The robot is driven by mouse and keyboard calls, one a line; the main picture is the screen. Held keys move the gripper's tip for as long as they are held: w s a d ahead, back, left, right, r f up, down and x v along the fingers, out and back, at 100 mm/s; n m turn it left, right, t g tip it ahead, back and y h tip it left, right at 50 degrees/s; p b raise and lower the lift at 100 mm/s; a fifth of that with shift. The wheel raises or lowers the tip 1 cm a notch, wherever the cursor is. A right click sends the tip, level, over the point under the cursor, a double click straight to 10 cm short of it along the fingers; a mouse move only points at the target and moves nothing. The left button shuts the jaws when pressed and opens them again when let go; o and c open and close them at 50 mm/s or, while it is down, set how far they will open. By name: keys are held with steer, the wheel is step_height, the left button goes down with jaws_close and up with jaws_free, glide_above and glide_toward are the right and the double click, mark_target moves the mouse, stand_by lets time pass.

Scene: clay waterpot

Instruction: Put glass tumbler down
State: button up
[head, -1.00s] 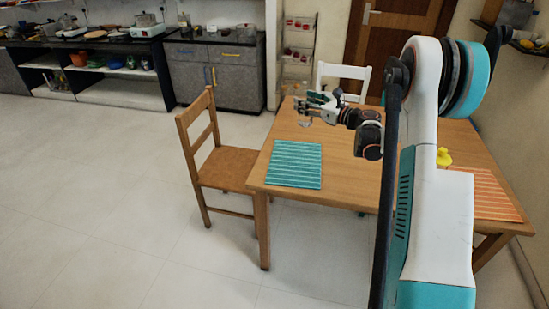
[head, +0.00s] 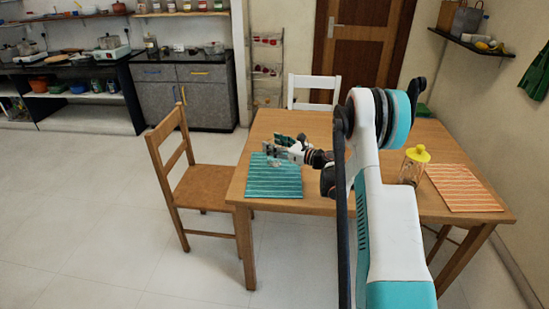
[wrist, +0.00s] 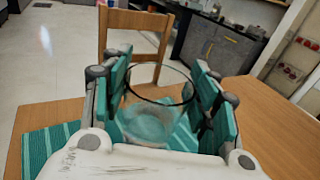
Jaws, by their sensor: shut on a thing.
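The glass tumbler (wrist: 150,122) is clear and stands between the teal finger pads of my gripper (wrist: 163,84) in the wrist view, rim facing up. My gripper is shut on it. In the head view my gripper (head: 280,148) is low over the far right part of the teal striped placemat (head: 272,182), which lies on the wooden table (head: 312,184). The tumbler is small and faint there. I cannot tell whether its base touches the mat.
A wooden chair (head: 205,184) stands at the table's left side and a white chair (head: 314,88) behind it. A glass jar with a yellow lid (head: 414,165) and an orange striped placemat (head: 465,187) are on the right. Bare tabletop lies around the teal mat.

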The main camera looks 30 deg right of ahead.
steer(key=shift+f+b, duration=0.85)
steer(key=shift+f, duration=1.45)
steer(key=shift+r, duration=0.1)
steer(key=o, duration=1.7)
steer(key=shift+s+d, duration=0.2)
steer(key=shift+s, duration=0.15)
steer(key=p+v, duration=0.4)
steer(key=v, duration=0.7)
steer(key=shift+s+d, duration=0.1)
